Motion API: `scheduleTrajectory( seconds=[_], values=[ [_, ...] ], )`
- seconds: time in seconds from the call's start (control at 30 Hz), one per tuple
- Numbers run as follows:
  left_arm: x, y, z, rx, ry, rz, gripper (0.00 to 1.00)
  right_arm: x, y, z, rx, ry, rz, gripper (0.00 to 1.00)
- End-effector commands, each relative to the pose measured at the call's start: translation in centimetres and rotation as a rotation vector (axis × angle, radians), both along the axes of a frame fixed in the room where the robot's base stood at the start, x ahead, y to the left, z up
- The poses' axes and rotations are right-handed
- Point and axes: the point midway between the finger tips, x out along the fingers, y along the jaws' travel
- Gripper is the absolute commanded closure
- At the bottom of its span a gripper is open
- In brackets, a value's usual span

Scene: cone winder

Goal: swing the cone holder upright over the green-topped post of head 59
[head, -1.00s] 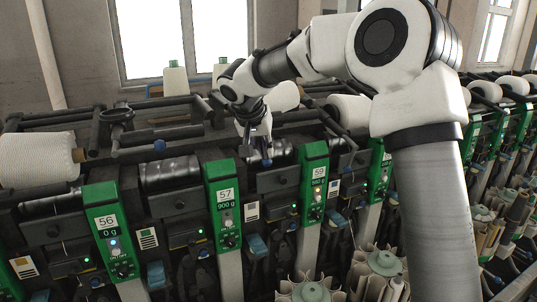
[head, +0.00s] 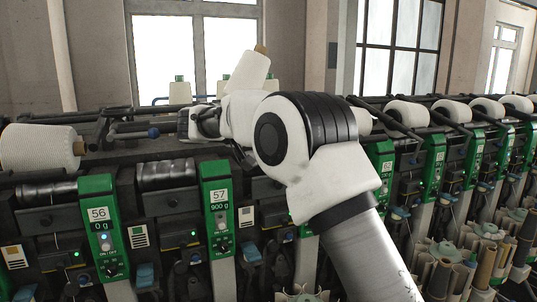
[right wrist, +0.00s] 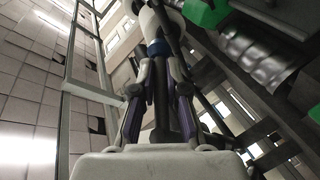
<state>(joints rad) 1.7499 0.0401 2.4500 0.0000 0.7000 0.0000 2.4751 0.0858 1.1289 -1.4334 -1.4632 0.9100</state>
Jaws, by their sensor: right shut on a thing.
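A white yarn cone (head: 247,72) with a brown tip stands raised and tilted to the right, above the machine's top rail in the head view. My right gripper (head: 192,122) is left of and below it. In the right wrist view my right gripper (right wrist: 158,100) is shut on a dark bar of the cone holder (right wrist: 162,85), with a blue collar (right wrist: 157,47) and a white body beyond it. The post of head 59 is mostly hidden behind my right arm; a green sliver of it (head: 305,230) shows. My left gripper is not in view.
Heads 56 (head: 100,228) and 57 (head: 218,212) have green panels at the left. A large white cone (head: 40,148) lies at the far left, and more cones lie along the rail to the right. Dark rails and brackets surround my gripper. The air above the rail is mostly clear.

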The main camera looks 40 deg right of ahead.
Motion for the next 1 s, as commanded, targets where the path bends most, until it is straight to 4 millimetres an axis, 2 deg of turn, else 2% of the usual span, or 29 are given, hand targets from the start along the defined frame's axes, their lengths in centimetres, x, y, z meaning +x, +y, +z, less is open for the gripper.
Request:
scheduleTrajectory(
  seconds=[0.03,0.1,0.4,0.63,1.0],
  values=[
    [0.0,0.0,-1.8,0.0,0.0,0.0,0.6,0.0,-0.1,-0.5,-0.043,0.006,0.003,1.0],
    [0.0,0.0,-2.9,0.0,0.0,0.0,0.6,0.0,-0.2,-0.2,-0.1,0.025,0.003,1.0],
    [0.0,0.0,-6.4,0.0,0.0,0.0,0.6,-0.1,-0.5,1.2,-0.29,0.085,0.003,1.0],
    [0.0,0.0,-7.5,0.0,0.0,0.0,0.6,-0.2,-0.6,2.0,-0.36,0.107,0.003,1.0],
    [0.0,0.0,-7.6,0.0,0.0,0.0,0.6,-0.2,-0.6,2.5,-0.379,0.112,0.004,1.0]
  ],
)
